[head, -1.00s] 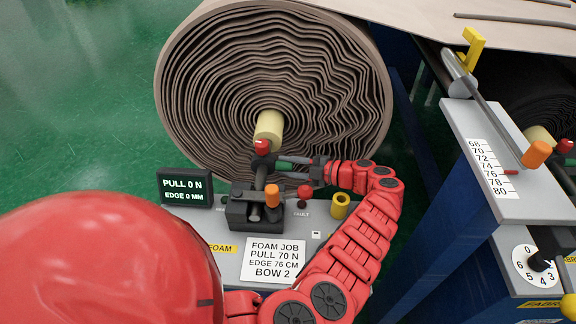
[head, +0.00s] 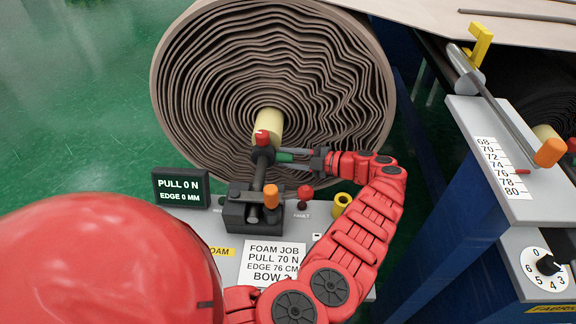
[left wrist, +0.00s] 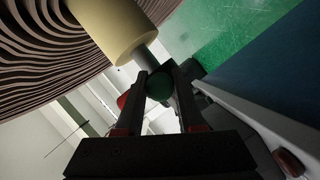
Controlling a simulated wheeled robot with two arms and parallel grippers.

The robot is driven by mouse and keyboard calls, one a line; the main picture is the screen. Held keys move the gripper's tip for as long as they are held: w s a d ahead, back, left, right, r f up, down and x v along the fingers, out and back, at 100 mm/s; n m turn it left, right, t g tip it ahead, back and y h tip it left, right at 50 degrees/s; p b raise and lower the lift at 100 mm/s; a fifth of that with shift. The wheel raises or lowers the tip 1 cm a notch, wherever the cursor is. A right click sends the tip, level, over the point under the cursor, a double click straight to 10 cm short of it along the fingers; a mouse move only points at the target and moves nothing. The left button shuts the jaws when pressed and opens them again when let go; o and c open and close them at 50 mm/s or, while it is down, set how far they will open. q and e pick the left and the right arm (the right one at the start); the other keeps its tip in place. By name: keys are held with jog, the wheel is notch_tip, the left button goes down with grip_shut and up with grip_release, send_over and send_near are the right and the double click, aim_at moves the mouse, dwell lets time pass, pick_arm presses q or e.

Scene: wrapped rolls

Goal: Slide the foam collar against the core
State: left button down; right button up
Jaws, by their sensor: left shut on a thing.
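The foam collar (head: 263,156) is a dark ring on a shaft, with a red knob on top and a green handle (head: 284,157) at its right. The pale yellow core (head: 268,122) sticks out of the big brown foam roll, just beyond the collar. My left gripper (head: 301,157) is shut on the green handle. The left wrist view shows the handle (left wrist: 160,86) between both fingers, and the core (left wrist: 112,30) above with a grey shaft coming out of its end. Whether collar and core touch is hidden behind the knob and handle. My right gripper is not in view.
A dark clamp block (head: 252,208) with an orange knob stands on the bench. A display (head: 181,188) reads PULL 0 N, EDGE 0 MM. A job card (head: 271,263) lies in front.

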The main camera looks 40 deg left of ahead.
pick_arm(q)
jog(key=shift+w+a+f, duration=0.1)
jog(key=shift+w+a, duration=0.05)
jog(key=shift+w, duration=0.25)
jog(key=c, duration=0.5)
grip_release()
jog(key=shift+s, duration=0.1)
jog(key=shift+b+v, duration=2.6)
jog(key=shift+v, duration=3.45)
